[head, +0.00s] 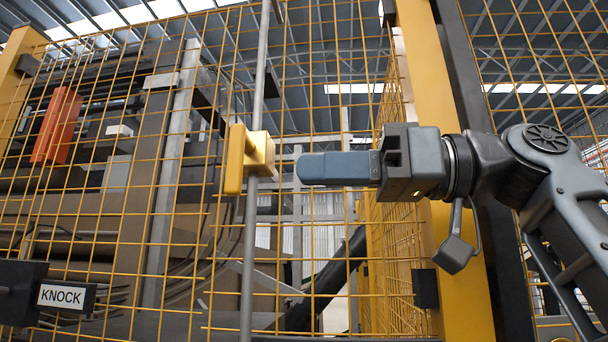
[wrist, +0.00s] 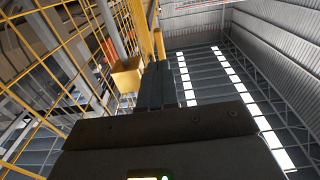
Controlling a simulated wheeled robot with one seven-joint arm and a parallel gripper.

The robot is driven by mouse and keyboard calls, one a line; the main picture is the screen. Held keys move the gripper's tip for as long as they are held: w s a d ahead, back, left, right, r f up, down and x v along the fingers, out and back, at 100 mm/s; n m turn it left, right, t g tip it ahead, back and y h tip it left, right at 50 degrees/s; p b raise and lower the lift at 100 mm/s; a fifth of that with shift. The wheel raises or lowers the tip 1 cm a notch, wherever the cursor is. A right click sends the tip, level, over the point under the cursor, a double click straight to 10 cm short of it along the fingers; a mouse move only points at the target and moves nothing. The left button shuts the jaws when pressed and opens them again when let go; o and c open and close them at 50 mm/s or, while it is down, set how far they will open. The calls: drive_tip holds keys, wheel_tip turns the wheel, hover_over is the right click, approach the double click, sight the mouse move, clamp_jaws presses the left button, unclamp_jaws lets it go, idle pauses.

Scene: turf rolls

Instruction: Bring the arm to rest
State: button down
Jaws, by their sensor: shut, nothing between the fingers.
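My gripper (head: 303,168) is shut and empty in the head view. Its blue-grey fingers point left, level, toward a yellow handle block (head: 257,153) on a vertical grey rod (head: 250,225). A gap shows between fingertips and block in the head view. In the wrist view the dark fingers (wrist: 157,85) lie together, and the yellow block (wrist: 127,75) shows just left of them. My arm comes in from the right side of the head view.
A yellow wire mesh fence (head: 95,215) fills the left and middle. A thick yellow post (head: 450,200) stands close behind my wrist. An orange-red part (head: 57,125) shows at upper left, with machinery behind the mesh.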

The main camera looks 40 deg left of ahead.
drive_tip(key=b+v, duration=0.1)
drive_tip(key=v, duration=0.6)
drive_tip(key=shift+w+d, duration=0.25)
drive_tip(key=shift+d, duration=0.1)
drive_tip(key=shift+r, duration=0.1)
